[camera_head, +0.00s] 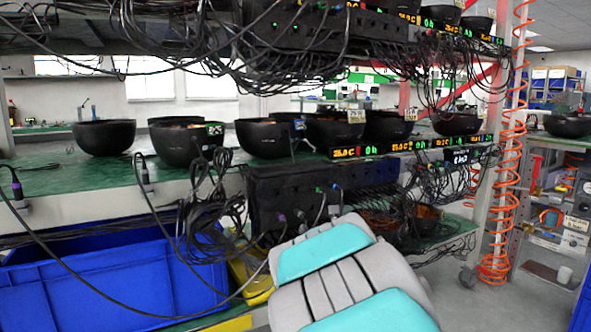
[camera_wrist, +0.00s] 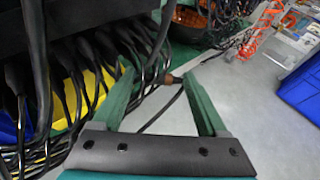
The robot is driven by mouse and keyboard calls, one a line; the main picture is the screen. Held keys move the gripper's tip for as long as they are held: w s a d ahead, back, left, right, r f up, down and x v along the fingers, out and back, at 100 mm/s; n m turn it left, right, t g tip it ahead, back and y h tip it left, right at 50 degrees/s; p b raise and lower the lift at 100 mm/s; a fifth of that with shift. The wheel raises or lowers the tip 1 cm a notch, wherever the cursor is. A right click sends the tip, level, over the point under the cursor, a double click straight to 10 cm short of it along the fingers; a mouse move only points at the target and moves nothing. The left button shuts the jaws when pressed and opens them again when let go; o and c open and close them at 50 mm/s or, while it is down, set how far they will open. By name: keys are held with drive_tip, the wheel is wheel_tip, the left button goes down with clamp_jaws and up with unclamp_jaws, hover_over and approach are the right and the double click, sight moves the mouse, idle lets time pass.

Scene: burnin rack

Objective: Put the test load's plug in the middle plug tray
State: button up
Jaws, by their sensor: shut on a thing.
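In the head view my grey and teal arm reaches toward the low black panel (camera_head: 290,190), and the fingers are hidden. Purple and green plugs with cables show along that panel's lower edge. I cannot tell which thing is the middle plug tray.
A blue crate (camera_head: 105,275) stands under the green-topped bench at the left, with a yellow container (camera_head: 252,280) beside it. Hanging black cables (camera_wrist: 75,75) crowd the wrist view's left. Black bowls (camera_head: 104,137) line the shelf. Clear grey floor (camera_wrist: 245,95) lies at the right.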

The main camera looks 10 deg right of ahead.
drive_tip(key=s+d+r+n+t+y, duration=0.1)
drive_tip(key=d+r, duration=0.2)
drive_tip(key=r, duration=0.6)
drive_tip(key=s+d+r+n+y, duration=0.2)
drive_tip(key=r, duration=0.6)
drive_tip(key=s+a+r+n+y+p, duration=0.1)
drive_tip(key=s+a+r+n+y, duration=0.2)
drive_tip(key=a+r, duration=0.3)
drive_tip(key=s+a+r+n+y, duration=0.2)
drive_tip(key=s+a+r+y, duration=0.15)
drive_tip(key=a, duration=0.45)
drive_tip(key=shift+g, duration=0.4)
drive_tip(key=w, duration=0.5)
drive_tip(key=w+d+f, duration=0.1)
drive_tip(key=w, duration=0.4)
drive_tip(key=w+f+p, duration=0.1)
drive_tip(key=w, duration=0.5)
drive_tip(key=shift+w+d, duration=0.1)
drive_tip(key=shift+d, duration=0.3)
drive_tip(key=shift+f+b, duration=0.8)
drive_tip(key=shift+f, duration=1)
drive_tip(key=o, duration=1.3)
drive_tip(key=shift+o, duration=0.2)
